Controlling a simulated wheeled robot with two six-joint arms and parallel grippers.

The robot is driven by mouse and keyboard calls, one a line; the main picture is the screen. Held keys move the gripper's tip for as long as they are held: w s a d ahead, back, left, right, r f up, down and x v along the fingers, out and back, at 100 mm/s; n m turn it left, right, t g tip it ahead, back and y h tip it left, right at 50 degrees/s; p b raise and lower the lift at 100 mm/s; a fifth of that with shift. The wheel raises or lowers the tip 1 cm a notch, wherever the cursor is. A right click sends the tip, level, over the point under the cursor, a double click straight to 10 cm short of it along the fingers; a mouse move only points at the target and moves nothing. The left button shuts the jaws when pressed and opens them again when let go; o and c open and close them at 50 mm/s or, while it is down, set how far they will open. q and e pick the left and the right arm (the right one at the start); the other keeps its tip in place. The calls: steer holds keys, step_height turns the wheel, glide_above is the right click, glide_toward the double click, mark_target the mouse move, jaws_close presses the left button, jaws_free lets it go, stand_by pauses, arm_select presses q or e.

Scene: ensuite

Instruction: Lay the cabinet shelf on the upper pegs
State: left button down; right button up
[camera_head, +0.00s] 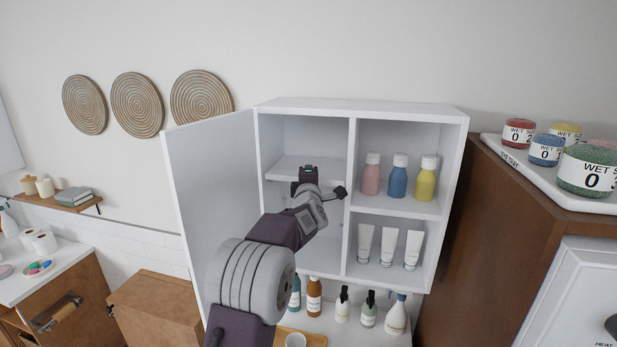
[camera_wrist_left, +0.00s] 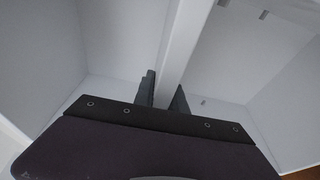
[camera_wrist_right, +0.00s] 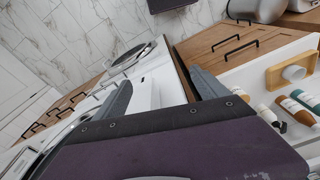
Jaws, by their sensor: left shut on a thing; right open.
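The white cabinet shelf (camera_head: 285,167) is inside the left compartment of the open white wall cabinet (camera_head: 360,110). My left gripper (camera_head: 308,178) is shut on its front edge. In the left wrist view the shelf (camera_wrist_left: 186,40) shows edge-on as a pale strip between the fingers of my left gripper (camera_wrist_left: 165,92). Small pegs (camera_wrist_left: 263,15) show on the cabinet wall at the upper right there, apart from the shelf. I cannot tell whether the shelf touches any peg. My right gripper (camera_wrist_right: 163,90) is open and empty, away from the cabinet; it is outside the head view.
The cabinet door (camera_head: 208,190) stands open at left. The divider (camera_head: 350,190) is close right of my gripper. Several bottles (camera_head: 398,178) and tubes (camera_head: 388,245) fill the right compartments. More bottles (camera_head: 314,297) stand below. A brown cabinet (camera_head: 480,240) is at right.

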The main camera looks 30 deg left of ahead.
arm_select(q)
steer(key=shift+r+b, duration=0.1)
steer(key=shift+b, duration=0.2)
stand_by(0.9)
steer(key=shift+f+b, duration=0.65)
steer(key=shift+b, duration=0.1)
steer(key=c, duration=1.3)
jaws_free()
steer(key=shift+s+d+f, duration=0.15)
steer(key=shift+s+f, duration=0.05)
steer(key=b+v, duration=0.4)
steer(key=v, duration=0.4)
steer(key=shift+s+d+r, duration=0.1)
steer(key=shift+s+r, duration=0.05)
steer(key=shift+s, duration=0.2)
